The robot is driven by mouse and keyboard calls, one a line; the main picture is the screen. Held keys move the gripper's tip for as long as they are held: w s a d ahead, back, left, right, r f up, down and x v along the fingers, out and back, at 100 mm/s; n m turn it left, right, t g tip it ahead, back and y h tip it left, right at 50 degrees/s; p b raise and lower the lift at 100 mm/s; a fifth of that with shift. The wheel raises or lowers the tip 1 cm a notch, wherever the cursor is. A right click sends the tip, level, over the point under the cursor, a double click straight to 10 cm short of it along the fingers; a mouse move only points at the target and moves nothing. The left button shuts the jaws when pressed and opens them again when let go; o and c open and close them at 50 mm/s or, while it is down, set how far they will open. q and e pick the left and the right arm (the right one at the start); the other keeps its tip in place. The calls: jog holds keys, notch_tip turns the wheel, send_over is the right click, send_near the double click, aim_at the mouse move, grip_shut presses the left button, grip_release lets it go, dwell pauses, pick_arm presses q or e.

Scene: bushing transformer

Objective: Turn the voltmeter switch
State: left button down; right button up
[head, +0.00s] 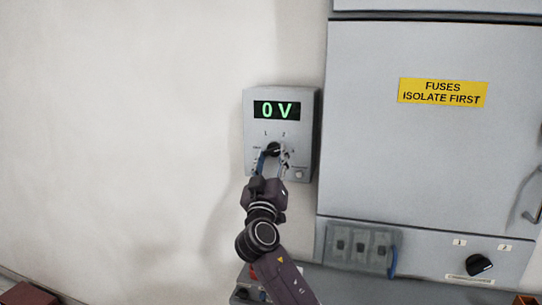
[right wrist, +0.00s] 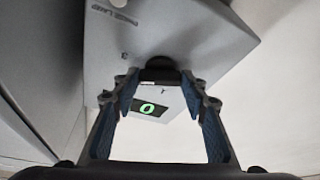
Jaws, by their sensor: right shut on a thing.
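The voltmeter (head: 305,125) is a light grey box on the wall, left of the grey cabinet. Its display (head: 277,110) reads "0 V" in green. The voltmeter switch (head: 273,148) is a black knob below the display, with small position marks around it. My right gripper (head: 272,157) has reached up to the voltmeter's front and is shut on the knob. In the right wrist view the two blue-padded fingers hold the black knob (right wrist: 160,72) between their tips. The knob's exact pointing direction is hidden by the fingers. My left gripper is not in view.
The grey cabinet (head: 420,160) carries a yellow label (head: 443,93) reading "FUSES ISOLATE FIRST". Below its door are a fuse block (head: 360,247) and another black knob (head: 479,264). A handle (head: 531,195) is at the right edge. The wall left of the voltmeter is bare.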

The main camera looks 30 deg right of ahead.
jog(key=n+y+p, duration=0.1)
jog(key=n+p, duration=0.1)
jog(key=n+y+p, duration=0.1)
jog(key=n+p, duration=0.2)
jog(key=n+y+p, duration=0.1)
jog(key=n+p, duration=0.1)
jog(key=shift+s+d+r+n+t+y, duration=0.1)
jog(key=shift+s+r+n+t+y, duration=0.1)
jog(key=shift+r+n+t+y, duration=0.15)
jog(key=shift+f+n+y+p, duration=0.15)
jog(key=shift+n+y+p, duration=0.3)
jog(key=shift+n+p, duration=0.75)
jog(key=o, duration=1.2)
jog(key=shift+c, duration=0.2)
jog(key=v, duration=1.2)
jog(key=shift+f, duration=0.1)
